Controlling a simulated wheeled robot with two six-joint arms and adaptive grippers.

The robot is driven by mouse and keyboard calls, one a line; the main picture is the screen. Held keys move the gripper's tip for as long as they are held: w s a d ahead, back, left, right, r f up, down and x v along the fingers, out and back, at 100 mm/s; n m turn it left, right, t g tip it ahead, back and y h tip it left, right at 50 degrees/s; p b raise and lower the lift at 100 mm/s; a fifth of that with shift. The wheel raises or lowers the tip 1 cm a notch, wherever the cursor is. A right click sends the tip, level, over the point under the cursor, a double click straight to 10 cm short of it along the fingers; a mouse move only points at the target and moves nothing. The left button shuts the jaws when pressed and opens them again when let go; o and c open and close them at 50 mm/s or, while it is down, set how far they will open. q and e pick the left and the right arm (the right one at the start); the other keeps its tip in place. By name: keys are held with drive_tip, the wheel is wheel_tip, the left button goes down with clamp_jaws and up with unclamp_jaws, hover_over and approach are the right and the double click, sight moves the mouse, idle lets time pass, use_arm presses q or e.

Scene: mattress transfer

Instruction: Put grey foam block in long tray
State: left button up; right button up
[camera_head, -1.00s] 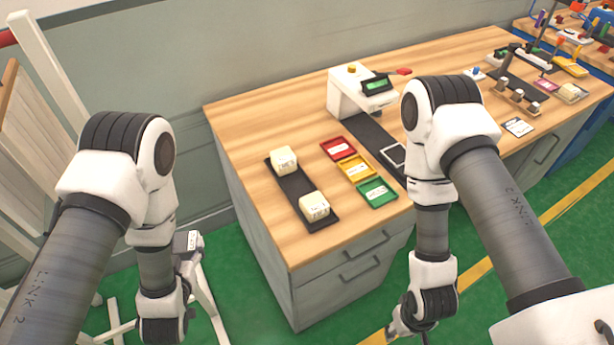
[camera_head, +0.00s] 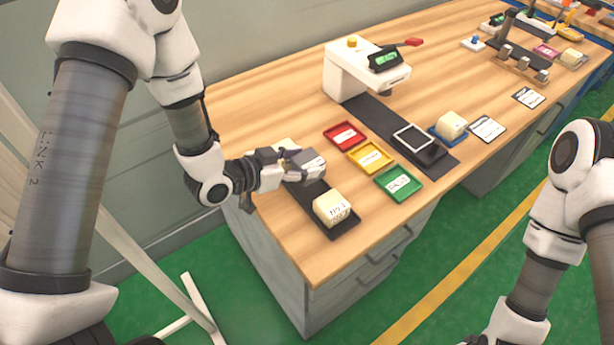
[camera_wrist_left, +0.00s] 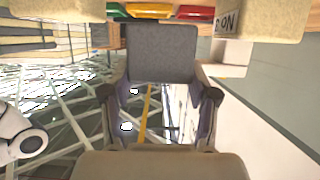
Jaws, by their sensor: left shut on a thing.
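The long tray (camera_head: 311,194) is black and lies near the left end of the wooden bench. A cream block (camera_head: 333,208) sits at its near end, and another cream block (camera_head: 285,146) at its far end is partly hidden by my gripper. My left gripper (camera_head: 303,166) is over the middle of the tray, between the cream blocks. It is shut on the grey foam block (camera_wrist_left: 162,53), which shows between the fingers in the left wrist view. I cannot tell whether the block touches the tray. My right gripper is out of view; only its arm shows.
Red (camera_head: 344,136), yellow (camera_head: 370,157) and green (camera_head: 398,184) small trays lie right of the long tray. A white machine (camera_head: 350,75) stands behind them. A blue tray (camera_head: 434,133) with a cream block is farther right. Bare wood lies at the bench's near left.

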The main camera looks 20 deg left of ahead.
use_arm(q)
drive_tip(key=f, duration=0.4)
drive_tip(key=shift+w+d+f, duration=0.1)
drive_tip(key=shift+d+f, duration=0.1)
drive_tip(key=shift+f, duration=0.15)
drive_tip(key=shift+a, duration=0.15)
drive_tip(key=shift+f, duration=0.15)
drive_tip(key=o, duration=1)
drive_tip(key=shift+o, duration=0.2)
